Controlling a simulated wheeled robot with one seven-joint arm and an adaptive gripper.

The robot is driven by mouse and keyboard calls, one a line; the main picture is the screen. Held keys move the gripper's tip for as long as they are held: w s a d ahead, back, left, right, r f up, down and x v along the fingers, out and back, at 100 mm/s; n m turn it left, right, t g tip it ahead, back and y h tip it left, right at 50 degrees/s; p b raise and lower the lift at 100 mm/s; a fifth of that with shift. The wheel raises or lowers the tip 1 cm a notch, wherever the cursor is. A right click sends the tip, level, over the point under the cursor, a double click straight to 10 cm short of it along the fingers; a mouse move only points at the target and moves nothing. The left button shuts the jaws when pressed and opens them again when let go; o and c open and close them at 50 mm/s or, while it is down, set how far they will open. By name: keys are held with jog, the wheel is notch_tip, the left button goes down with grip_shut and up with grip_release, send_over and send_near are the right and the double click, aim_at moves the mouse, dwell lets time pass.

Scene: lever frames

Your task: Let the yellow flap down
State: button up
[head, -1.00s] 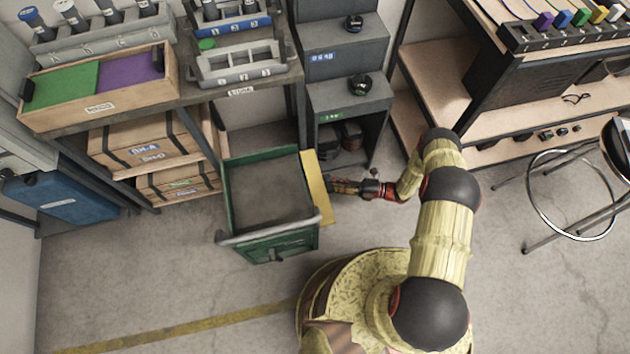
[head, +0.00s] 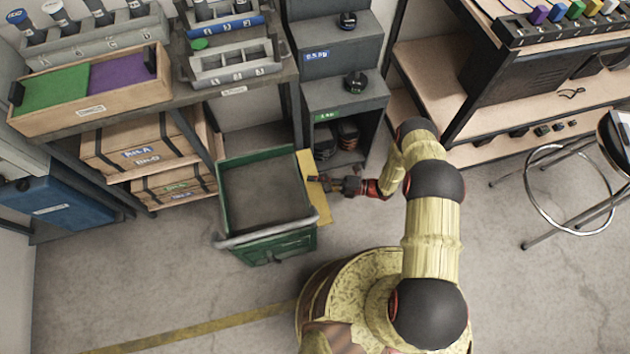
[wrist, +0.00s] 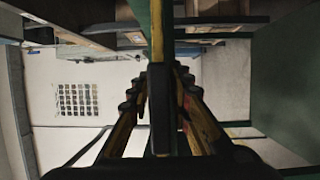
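The green cart (head: 228,212) stands on the floor in the head view, with an open top and a grey inside. The yellow flap (head: 323,212) runs along its right side as a narrow yellow strip. My gripper (head: 316,179) reaches in from the right, with its tips over the flap's middle. In the wrist view my gripper (wrist: 160,72) has its two dark ribbed fingers drawn in close, one on each side of a thin upright panel. The panel shows a yellow strip (wrist: 157,32) at the top and is dark lower down. The exact contact is partly hidden.
A grey stepped cabinet (head: 345,95) stands behind the cart. A shelf with wooden crates (head: 140,148) is at the left. A workbench (head: 430,75) and a stool (head: 570,180) are at the right. The floor before the cart is clear.

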grip_shut()
dwell(0.5)
